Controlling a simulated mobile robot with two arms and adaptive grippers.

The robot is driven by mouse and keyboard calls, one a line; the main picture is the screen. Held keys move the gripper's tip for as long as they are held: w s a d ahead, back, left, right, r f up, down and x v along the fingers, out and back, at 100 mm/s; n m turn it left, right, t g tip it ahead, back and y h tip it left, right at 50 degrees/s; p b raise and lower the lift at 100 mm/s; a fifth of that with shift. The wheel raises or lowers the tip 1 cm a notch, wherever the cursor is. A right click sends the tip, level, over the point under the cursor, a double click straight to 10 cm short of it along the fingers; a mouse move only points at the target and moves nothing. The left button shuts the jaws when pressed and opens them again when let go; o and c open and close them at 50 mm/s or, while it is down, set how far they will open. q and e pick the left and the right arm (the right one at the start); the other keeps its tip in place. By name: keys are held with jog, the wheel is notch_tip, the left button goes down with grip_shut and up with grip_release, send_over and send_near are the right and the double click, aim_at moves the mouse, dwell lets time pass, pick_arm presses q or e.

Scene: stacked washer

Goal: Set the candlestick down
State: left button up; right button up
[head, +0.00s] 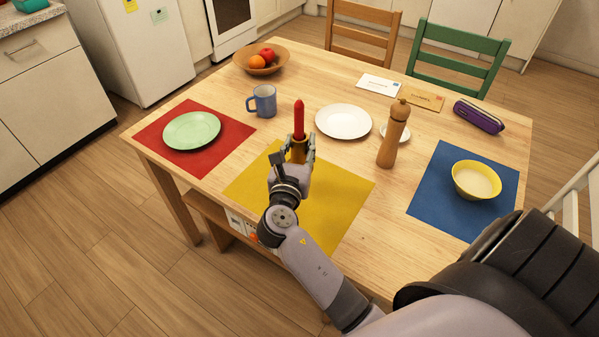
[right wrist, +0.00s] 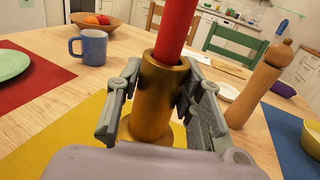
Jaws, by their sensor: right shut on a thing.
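The candlestick (head: 298,151) is brass-coloured and holds a red candle (head: 299,119). It stands upright over the yellow mat (head: 335,205). My right gripper (head: 299,157) is shut on it, and in the right wrist view the fingers (right wrist: 162,110) lie on both sides of the candlestick's brass body (right wrist: 154,98). Its flared base shows low between the fingers, in part hidden by the gripper. I cannot tell whether the base touches the mat. My left gripper is not in view.
A white plate (head: 343,121) and a wooden pepper mill (head: 393,135) stand to the right of the candlestick. A blue mug (head: 263,101) is behind it to the left. A red mat (head: 222,157) with a green plate (head: 191,130) and a blue mat (head: 445,215) with a yellow bowl (head: 476,181) flank the yellow mat.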

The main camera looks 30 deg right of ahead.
notch_tip(320, 180, down, 8)
jog(key=shift+f+b, duration=0.1)
jog(key=shift+b, duration=0.6)
jog(key=o, duration=0.8)
jog(key=shift+f, duration=0.1)
jog(key=o, duration=0.5)
